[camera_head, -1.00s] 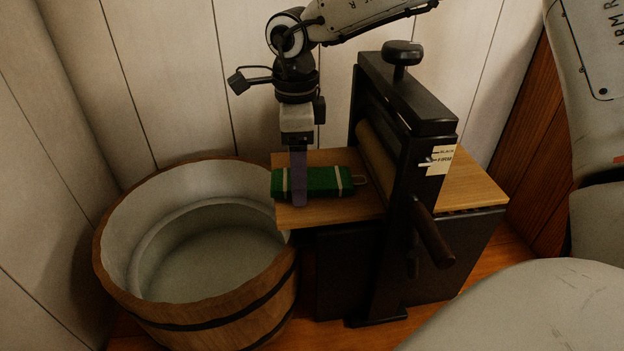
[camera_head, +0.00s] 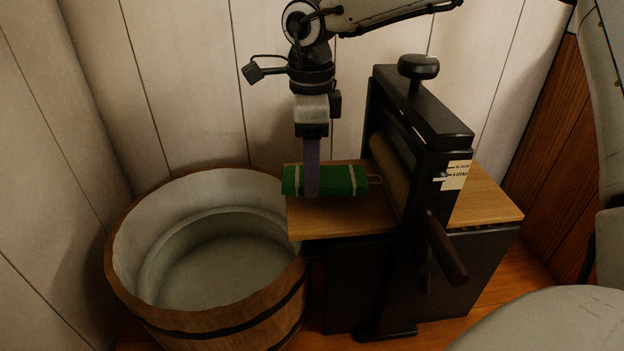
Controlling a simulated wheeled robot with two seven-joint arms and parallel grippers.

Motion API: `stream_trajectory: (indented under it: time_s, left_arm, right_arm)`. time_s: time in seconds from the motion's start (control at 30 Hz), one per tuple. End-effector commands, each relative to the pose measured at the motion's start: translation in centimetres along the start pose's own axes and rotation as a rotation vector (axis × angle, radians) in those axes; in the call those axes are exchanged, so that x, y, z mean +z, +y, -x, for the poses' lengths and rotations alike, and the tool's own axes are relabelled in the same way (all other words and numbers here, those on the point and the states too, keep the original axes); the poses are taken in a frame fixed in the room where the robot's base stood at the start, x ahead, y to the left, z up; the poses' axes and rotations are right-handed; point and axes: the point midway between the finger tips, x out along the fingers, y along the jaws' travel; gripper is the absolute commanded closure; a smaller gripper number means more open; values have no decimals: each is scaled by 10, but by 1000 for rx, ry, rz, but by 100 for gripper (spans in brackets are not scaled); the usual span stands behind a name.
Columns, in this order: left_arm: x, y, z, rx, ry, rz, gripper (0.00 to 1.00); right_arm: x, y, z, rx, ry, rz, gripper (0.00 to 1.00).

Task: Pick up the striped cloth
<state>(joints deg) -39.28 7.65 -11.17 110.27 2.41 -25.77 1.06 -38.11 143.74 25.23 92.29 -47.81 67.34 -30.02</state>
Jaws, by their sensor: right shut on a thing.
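The striped cloth (camera_head: 343,180) is a green folded bundle with pale stripes and a small loop at its right end. My right gripper (camera_head: 312,181) points straight down and is shut on the cloth left of its middle. The cloth is level, over the left part of the wooden board (camera_head: 340,221) of the black wringer. It looks slightly above the board, but the gap is hard to judge. The far finger is hidden behind the near one and the cloth. My left gripper is not in view.
The black wringer (camera_head: 421,130) with its roller, top knob and side crank (camera_head: 447,250) stands close right of the cloth. A wooden tub (camera_head: 225,322) stands to the left. A pale plank wall (camera_head: 190,90) is close behind.

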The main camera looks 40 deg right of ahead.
Motion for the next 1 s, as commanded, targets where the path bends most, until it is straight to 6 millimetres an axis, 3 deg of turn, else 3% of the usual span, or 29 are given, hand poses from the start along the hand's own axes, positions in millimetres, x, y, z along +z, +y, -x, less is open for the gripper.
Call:
stream_trajectory:
  time_s: [0.4,0.6,0.8,1.0]
  left_arm:
    - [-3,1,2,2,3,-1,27]
    - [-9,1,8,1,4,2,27]
    - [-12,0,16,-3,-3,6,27]
    - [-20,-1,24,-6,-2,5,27]
  right_arm:
    - [1,-1,118,-6,-4,0,75]
    - [1,0,168,-1,-4,0,75]
    - [1,0,209,0,-2,1,75]
    - [1,0,236,0,-1,1,75]
